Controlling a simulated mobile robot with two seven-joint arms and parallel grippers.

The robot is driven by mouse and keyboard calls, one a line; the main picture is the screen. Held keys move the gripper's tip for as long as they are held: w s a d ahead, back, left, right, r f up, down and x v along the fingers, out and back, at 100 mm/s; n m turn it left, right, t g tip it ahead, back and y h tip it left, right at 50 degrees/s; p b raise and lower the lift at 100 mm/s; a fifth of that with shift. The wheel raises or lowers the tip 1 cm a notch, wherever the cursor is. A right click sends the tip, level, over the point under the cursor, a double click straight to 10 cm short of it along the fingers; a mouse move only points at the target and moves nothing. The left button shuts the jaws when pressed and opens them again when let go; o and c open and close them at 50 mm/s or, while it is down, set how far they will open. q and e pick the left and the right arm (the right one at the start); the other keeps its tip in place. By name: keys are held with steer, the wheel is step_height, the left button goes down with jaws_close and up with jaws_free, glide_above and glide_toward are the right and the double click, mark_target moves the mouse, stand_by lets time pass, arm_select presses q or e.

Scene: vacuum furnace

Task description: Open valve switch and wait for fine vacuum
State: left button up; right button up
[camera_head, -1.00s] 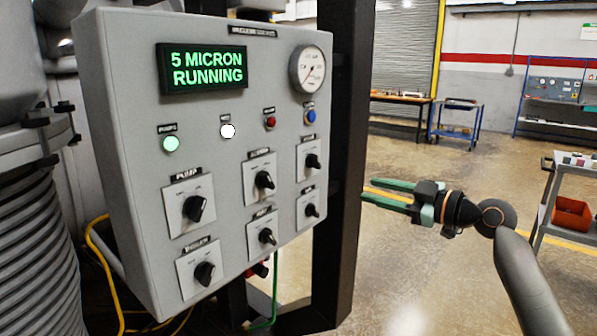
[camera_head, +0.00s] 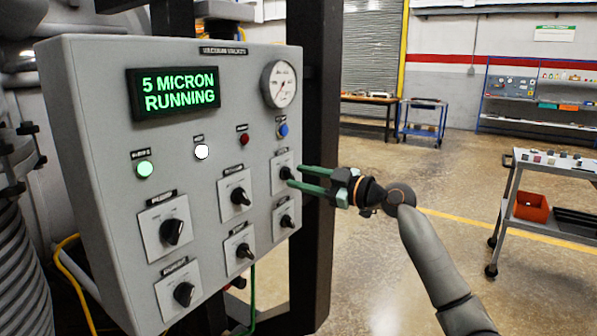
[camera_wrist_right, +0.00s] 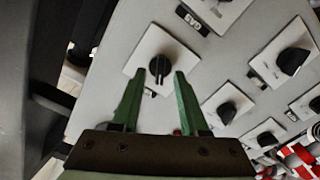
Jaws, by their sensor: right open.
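The grey valve control box (camera_head: 85,100) fills the left of the head view, with several black rotary switches on white plates. Its green display (camera_head: 175,91) reads "5 MICRON RUNNING". The upper right switch (camera_head: 286,173) has the open right gripper (camera_head: 294,176) at it, fingers pointing left. In the wrist view, this black knob (camera_wrist_right: 160,68) lies between and just beyond the tips of the two green fingers (camera_wrist_right: 158,76). Contact cannot be told. The round gauge (camera_head: 280,84) sits above, its reading too small to tell. My left gripper is out of view.
A green lamp (camera_head: 145,169) and a white lamp (camera_head: 202,152) are lit; red (camera_head: 243,139) and blue (camera_head: 282,130) buttons sit beside them. A dark post (camera_head: 318,230) stands behind the box. A grey cart (camera_head: 555,163) with a red bin is at right. Floor between is clear.

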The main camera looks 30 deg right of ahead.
steer(key=shift+w+a, duration=0.3)
steer(key=shift+w, duration=0.35)
jaws_close()
